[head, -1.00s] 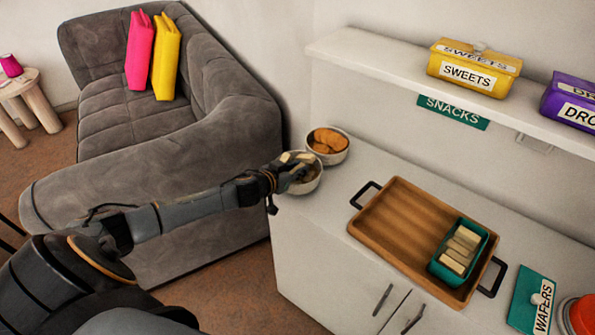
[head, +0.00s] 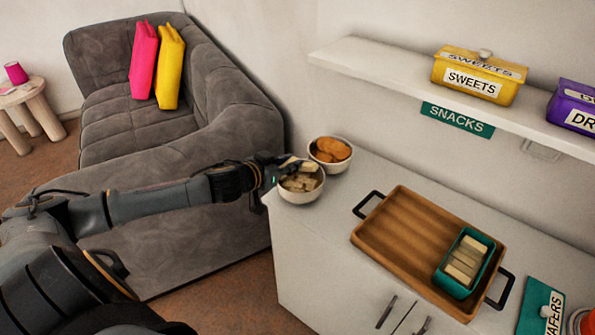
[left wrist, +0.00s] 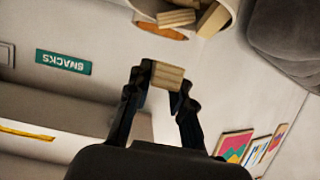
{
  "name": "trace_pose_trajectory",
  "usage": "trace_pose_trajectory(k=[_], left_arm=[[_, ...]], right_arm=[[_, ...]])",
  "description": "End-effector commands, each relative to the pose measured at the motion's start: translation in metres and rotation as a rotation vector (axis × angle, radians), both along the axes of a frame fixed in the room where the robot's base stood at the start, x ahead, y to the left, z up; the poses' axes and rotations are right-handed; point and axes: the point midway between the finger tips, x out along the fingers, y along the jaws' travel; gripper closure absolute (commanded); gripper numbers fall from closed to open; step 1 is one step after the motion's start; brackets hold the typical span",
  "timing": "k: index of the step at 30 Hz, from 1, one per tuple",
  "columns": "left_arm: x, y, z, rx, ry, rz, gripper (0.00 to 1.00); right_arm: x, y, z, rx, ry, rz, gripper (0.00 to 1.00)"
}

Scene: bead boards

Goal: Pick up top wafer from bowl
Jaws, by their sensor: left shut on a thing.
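My left gripper (head: 279,166) is at the rim of the white wafer bowl (head: 301,197), on the cabinet's far left corner. It is shut on a pale wafer (left wrist: 168,76), seen clearly between the fingertips of the left gripper (left wrist: 163,82) in the left wrist view. The held wafer appears clear of the bowl's contents. More wafers (head: 303,182) lie jumbled in the bowl; some also show at the top of the left wrist view (left wrist: 177,17). My right gripper is not in view.
A bowl of orange-brown biscuits (head: 330,149) stands right behind the wafer bowl. A wooden tray (head: 400,235) holds a teal box (head: 449,284) of wafers. A teal WAFERS lid (head: 534,307) lies at right. A shelf (head: 400,82) with labelled boxes hangs above. A grey sofa (head: 200,150) is at left.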

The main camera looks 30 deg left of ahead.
Motion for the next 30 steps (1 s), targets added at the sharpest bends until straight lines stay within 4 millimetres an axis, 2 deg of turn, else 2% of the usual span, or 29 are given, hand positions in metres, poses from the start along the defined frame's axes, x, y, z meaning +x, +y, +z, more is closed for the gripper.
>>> trace_pose_trajectory(k=[1, 3, 12, 21, 30], left_arm=[[-0.012, 0.001, -0.003, 0.002, 0.008, 0.001, 0.89], [-0.024, -0.001, 0.002, 0.001, 0.008, -0.004, 0.89], [-0.059, -0.001, 0.021, -0.003, 0.006, 0.002, 0.89], [-0.08, -0.002, 0.033, -0.006, 0.003, 0.001, 0.89], [-0.087, -0.001, 0.036, -0.004, 0.001, 0.002, 0.89]], right_arm=[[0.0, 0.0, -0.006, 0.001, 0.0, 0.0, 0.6], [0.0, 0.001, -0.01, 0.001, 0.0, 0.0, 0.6], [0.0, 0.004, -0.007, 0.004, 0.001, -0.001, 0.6], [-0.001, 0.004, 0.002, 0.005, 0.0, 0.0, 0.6], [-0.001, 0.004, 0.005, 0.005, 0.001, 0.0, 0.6]])
